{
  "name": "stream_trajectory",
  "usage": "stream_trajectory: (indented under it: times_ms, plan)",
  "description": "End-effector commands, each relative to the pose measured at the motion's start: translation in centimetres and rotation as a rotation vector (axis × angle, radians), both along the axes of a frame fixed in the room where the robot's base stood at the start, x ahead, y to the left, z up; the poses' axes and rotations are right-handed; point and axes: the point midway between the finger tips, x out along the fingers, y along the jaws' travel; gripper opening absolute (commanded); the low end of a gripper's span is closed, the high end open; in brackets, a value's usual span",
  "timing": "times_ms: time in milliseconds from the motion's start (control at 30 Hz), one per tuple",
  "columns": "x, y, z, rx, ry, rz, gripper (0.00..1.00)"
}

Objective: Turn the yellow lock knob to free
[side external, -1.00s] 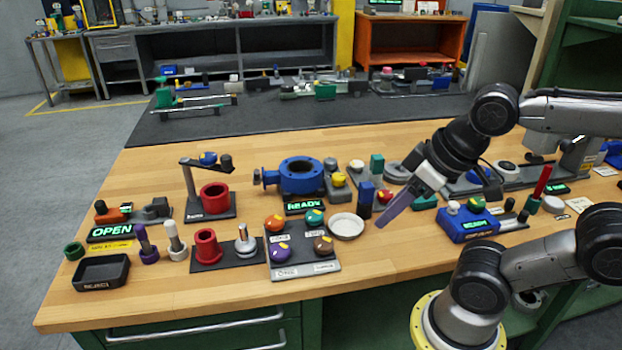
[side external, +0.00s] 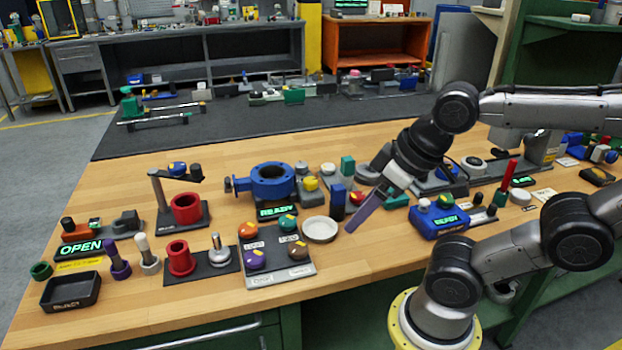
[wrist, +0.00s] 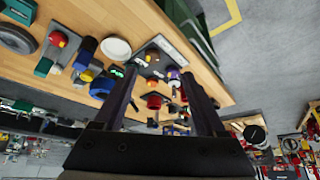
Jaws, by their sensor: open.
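The yellow lock knob (side external: 311,184) sits on a grey block at the right side of the blue valve body (side external: 270,180), behind a lit READY sign (side external: 277,210). A small yellow spot, likely this knob, shows in the wrist view (wrist: 86,76), left of my fingers. My gripper (side external: 356,222) hangs to the right of and nearer the camera than the knob, apart from it. In the wrist view my gripper (wrist: 162,80) has its two fingers spread with nothing held between them. The knob's exact angle is too small to tell.
A dark blue block (side external: 338,200) and a red knob (side external: 357,197) stand between my fingers and the yellow knob. A white dish (side external: 320,229) and a panel of coloured knobs (side external: 277,270) lie nearby. A blue box (side external: 437,221) is at right.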

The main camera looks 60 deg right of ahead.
Motion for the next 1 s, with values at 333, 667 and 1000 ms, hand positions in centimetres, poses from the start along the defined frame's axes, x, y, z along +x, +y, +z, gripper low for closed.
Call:
stream_trajectory:
  times_ms: [333,667,1000]
  plan:
    - [2.8,-0.6,5.3,0.16,0.034,-0.344,0.79]
    - [11.3,-5.0,9.8,0.281,0.138,-0.795,0.79]
    - [20.5,-14.9,7.4,0.346,0.272,-1.227,0.79]
